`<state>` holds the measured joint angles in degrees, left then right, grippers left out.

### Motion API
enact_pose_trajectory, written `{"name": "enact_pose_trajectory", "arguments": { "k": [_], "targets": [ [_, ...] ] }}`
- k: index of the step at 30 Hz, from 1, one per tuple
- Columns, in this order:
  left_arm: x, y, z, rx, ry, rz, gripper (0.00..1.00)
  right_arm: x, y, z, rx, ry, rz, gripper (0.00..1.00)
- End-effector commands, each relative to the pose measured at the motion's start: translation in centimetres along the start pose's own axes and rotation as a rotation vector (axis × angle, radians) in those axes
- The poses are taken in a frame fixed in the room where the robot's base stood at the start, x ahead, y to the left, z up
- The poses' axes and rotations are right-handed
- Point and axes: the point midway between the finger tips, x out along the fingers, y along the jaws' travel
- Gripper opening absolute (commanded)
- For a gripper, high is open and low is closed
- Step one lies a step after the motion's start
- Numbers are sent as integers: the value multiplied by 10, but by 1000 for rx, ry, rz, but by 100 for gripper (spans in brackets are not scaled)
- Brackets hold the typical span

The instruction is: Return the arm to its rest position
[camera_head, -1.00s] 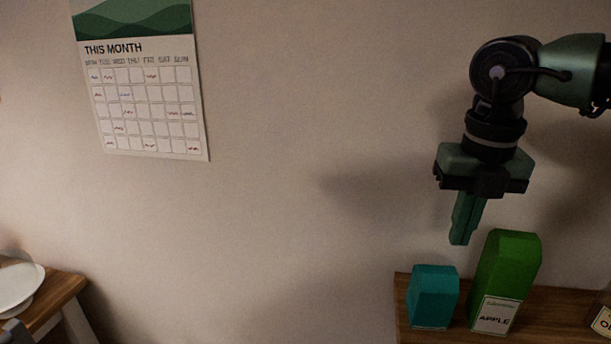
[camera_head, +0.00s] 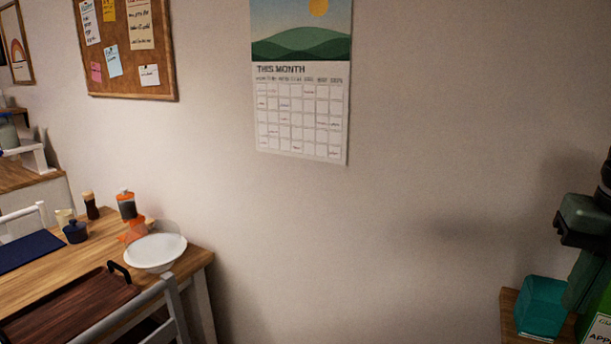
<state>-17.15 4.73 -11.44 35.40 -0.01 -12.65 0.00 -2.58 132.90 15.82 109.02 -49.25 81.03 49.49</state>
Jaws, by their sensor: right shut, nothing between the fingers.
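My right gripper (camera_head: 583,280) is at the right edge of the view, partly cut off. It points down, with its fingers together and nothing seen between them. Most of the right arm is outside the picture. My left gripper is not in view.
The cartons stand on a wooden surface (camera_head: 509,312) at lower right. At left is a wooden table (camera_head: 196,262) with a white bowl (camera_head: 155,253), a dark tray (camera_head: 70,308), bottles and a white chair (camera_head: 172,312). A calendar (camera_head: 300,110) and corkboard (camera_head: 125,75) hang on the wall.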

Motion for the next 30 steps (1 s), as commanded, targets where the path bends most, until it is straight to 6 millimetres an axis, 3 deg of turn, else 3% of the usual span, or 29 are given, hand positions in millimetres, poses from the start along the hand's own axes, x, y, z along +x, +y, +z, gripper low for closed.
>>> {"name": "enact_pose_trajectory", "arguments": {
  "k": [11,20,25,28,30],
  "targets": [
    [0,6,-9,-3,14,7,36,43,42,2,-16,43,317,0],
    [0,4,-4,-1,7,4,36,75,102,7,78,57,802,0],
    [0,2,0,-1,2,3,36,86,133,26,321,13,1213,0],
    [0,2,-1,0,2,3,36,97,131,47,577,-48,1427,0],
    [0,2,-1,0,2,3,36,113,119,61,792,-98,1525,0]
  ]
}}
